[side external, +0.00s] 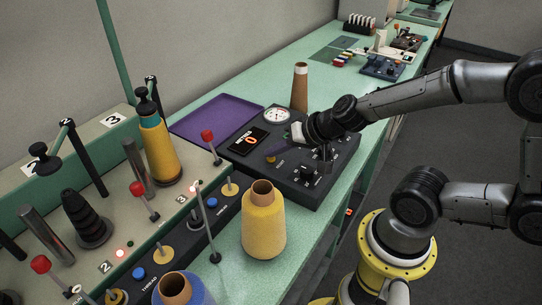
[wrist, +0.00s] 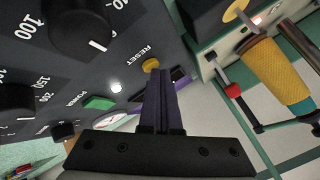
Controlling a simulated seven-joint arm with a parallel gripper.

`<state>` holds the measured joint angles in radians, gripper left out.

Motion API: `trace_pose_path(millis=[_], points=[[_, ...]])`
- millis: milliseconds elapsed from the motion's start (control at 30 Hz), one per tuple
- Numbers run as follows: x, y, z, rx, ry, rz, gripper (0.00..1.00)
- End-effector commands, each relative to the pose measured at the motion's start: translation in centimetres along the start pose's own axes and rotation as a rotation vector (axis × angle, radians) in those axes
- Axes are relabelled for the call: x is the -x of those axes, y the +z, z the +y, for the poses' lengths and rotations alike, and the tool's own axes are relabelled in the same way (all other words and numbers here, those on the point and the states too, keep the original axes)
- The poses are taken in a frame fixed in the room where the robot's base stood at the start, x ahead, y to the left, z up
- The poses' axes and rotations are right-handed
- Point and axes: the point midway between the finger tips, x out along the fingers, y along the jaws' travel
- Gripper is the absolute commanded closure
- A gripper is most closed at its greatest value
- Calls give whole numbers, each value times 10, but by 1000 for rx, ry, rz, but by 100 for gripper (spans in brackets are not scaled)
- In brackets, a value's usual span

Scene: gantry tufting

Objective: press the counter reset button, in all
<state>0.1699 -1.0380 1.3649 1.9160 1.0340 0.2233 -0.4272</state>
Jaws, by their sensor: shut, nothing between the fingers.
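The yellow round reset button (wrist: 150,64) sits on the dark control panel (wrist: 45,65) beside the printed word RESET in the wrist view. My gripper (wrist: 165,78) shows there with its dark purple fingers together, empty, and their tips close to the yellow button. I cannot tell whether they touch it. In the side view my gripper (side external: 279,153) is low over the left part of the control panel (side external: 312,193). The counter display (side external: 249,140) shows an orange 0. The button is too small and partly covered to make out surely in the side view.
A green POWER button (wrist: 98,102), a lit white lamp (wrist: 115,87) and black knobs (wrist: 80,28) are close by on the panel.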

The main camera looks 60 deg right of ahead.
Motion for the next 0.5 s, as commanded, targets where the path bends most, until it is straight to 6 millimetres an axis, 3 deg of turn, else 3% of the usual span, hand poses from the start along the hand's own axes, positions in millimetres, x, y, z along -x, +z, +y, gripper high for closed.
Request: trace_pose_path(millis=[500], points=[[6,-3,-4,-1,2,-4,100]])
